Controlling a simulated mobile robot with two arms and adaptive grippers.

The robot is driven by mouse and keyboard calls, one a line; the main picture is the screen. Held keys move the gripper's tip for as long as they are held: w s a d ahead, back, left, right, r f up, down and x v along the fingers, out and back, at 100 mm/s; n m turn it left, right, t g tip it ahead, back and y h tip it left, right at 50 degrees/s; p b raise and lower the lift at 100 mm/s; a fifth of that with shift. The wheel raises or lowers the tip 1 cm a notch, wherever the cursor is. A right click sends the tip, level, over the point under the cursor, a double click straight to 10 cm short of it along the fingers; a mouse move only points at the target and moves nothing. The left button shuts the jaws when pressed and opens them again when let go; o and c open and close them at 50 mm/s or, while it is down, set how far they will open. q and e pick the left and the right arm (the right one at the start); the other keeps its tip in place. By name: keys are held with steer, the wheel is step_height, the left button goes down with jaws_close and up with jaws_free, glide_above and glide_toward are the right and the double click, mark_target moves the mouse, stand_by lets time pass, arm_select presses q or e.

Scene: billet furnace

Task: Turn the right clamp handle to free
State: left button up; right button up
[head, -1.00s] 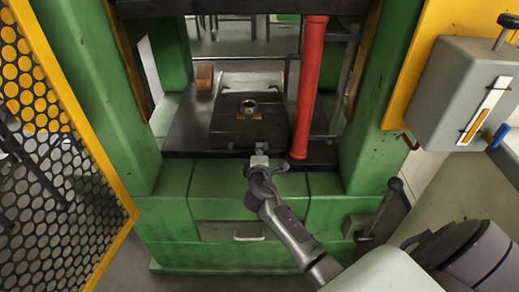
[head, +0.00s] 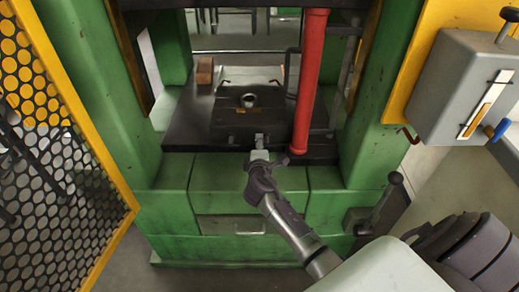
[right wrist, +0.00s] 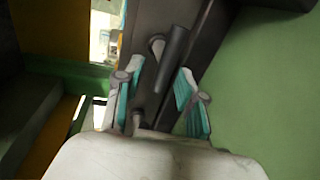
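A dark, rounded handle (right wrist: 174,55) shows in the right wrist view in front of a dark bar; I take it to be the right clamp handle, though the frames do not label it. My right gripper (right wrist: 160,70) has its two teal-padded fingers spread, one on each side of the handle's lower end. I see no clear contact with it. In the head view my right gripper (head: 260,155) is at the front edge of the press bed, just below the dark die block (head: 247,120). The handle is hard to pick out there. My left gripper is not in view.
A red column (head: 308,90) stands close to the right of the die block. A brown block (head: 205,72) sits at the bed's back left. A grey box (head: 466,85) is at the right, and a perforated guard (head: 50,160) at the left. The green front (head: 210,175) lies below the bed.

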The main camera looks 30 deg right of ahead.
steer(key=v, duration=1.2)
steer(key=shift+f, duration=0.1)
